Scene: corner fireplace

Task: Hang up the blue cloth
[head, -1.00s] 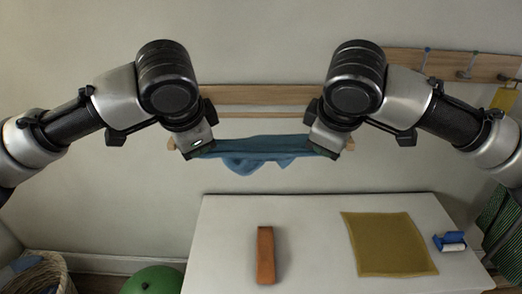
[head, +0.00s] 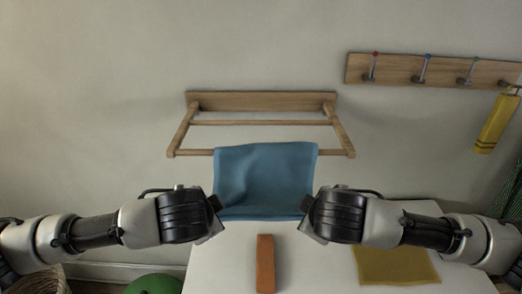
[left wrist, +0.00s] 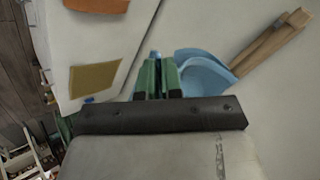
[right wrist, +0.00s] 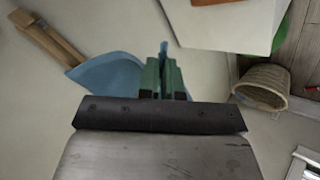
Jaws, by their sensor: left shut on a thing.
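The blue cloth (head: 265,178) lies over the front rail of the wooden wall rack (head: 260,101) and hangs down in front, nearly flat. My left gripper (head: 216,204) is at its lower left corner, shut on it. My right gripper (head: 307,204) is at its lower right corner, also shut on it. In the left wrist view, the cloth (left wrist: 203,72) runs from the green fingers up to the rail (left wrist: 270,42). The right wrist view shows the cloth (right wrist: 108,75) mirrored. How far it hangs behind the rail is hidden.
A white table (head: 215,270) stands below, with an orange block-like item (head: 265,262) and a mustard cloth (head: 395,266). A hook board (head: 440,70) with a yellow cloth (head: 494,124) is at upper right. A green ball (head: 152,284) and a wicker basket (right wrist: 262,86) are on the floor.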

